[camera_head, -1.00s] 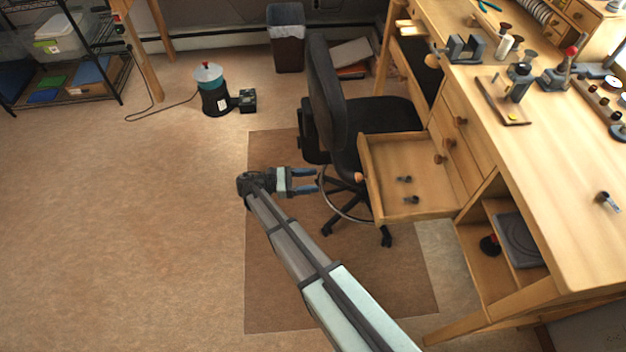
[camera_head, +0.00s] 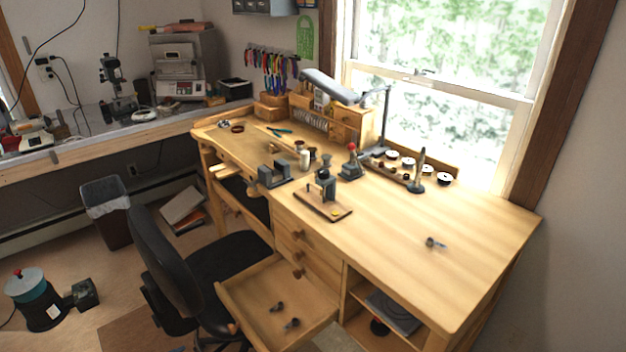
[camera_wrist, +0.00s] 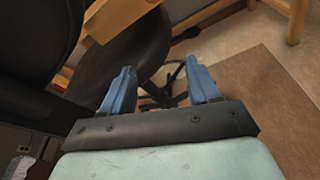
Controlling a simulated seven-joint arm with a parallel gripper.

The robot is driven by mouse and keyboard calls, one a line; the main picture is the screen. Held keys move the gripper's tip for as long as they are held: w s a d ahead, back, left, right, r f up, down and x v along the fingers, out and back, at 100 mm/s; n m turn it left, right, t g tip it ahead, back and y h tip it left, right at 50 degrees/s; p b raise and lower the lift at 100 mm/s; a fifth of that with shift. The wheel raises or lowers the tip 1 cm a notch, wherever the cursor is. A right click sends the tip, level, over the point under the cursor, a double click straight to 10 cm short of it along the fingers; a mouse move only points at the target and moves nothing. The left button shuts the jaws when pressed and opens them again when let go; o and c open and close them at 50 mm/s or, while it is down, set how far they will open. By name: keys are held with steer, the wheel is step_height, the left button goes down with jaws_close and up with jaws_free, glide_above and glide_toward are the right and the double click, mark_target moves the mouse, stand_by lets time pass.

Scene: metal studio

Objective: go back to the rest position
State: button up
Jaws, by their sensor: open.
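My gripper (camera_wrist: 160,82) shows in the wrist view with its two blue fingers apart and nothing between them. It points toward the dark office chair (camera_wrist: 130,50), whose seat and wheeled base lie beyond the fingertips. In the head view the arm is almost wholly out of the picture below the bottom edge. The chair (camera_head: 168,262) stands in front of the bench there, beside an open drawer (camera_head: 238,303). Two small dark metal pieces (camera_head: 278,307) (camera_head: 292,323) lie in the drawer.
The wooden workbench (camera_head: 450,275) carries several tools, with its right part mostly bare except for a small metal piece (camera_head: 436,243). A bin (camera_head: 107,213) and a blue-topped machine (camera_head: 35,300) stand on the floor at left. A brown mat (camera_wrist: 265,95) lies beside the chair.

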steer(key=s+d+f+m+g+y, duration=0.5)
steer(key=s+d+f+m+g, duration=0.4)
steer(key=d+f, duration=0.45)
steer(key=s+d+f+m+g+y, duration=0.1)
steer(key=s+d+m+g, duration=0.2)
steer(key=d, duration=1.2)
steer(key=s+d+f+m+g+y, duration=0.1)
steer(key=d+m, duration=0.5)
steer(key=d, duration=1)
steer(key=s+d+f+m+g+y, duration=0.1)
steer(key=s+d+m+g+y, duration=0.2)
steer(key=d, duration=1.2)
steer(key=shift+s+d+f+m+g, duration=0.2)
steer(key=shift+s+f+m+g, duration=0.15)
steer(key=shift+s+m+g, duration=1.1)
steer(key=shift+s+n, duration=0.25)
steer(key=shift+s, duration=0.15)
